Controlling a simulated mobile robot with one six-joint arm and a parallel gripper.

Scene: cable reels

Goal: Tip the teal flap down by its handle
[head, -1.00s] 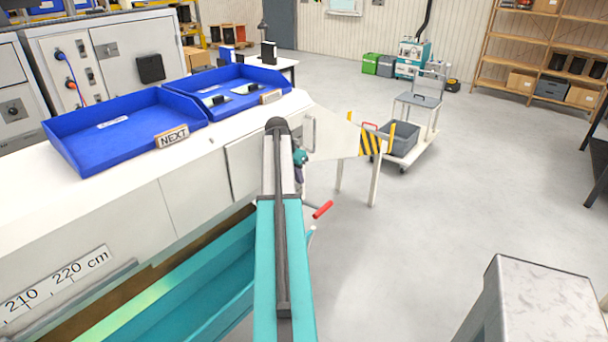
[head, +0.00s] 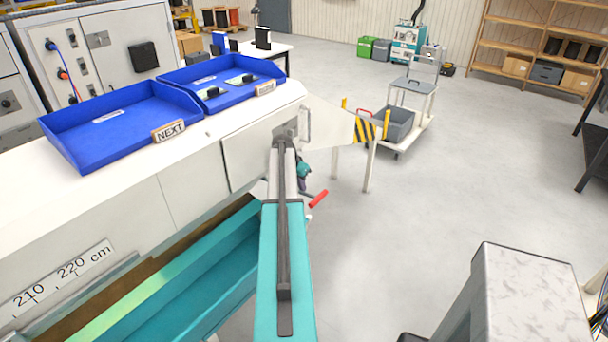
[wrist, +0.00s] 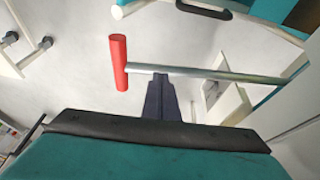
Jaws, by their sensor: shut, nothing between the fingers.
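The red handle (head: 318,198) sticks out to the right of my arm in the head view. In the wrist view the red grip (wrist: 119,62) sits at the left end of a bare metal rod (wrist: 220,75) that runs to the right. My gripper (wrist: 161,76) is shut and empty. Its dark fingertips point at the rod, just right of the red grip; whether they touch it I cannot tell. Teal panels (head: 190,285) form a long trough below the white bench; my arm hides their right end, and which panel is the flap is unclear.
A trolley with a grey bin (head: 397,124) stands beyond. The floor to the right is open, with a marbled grey block (head: 535,285) at lower right.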

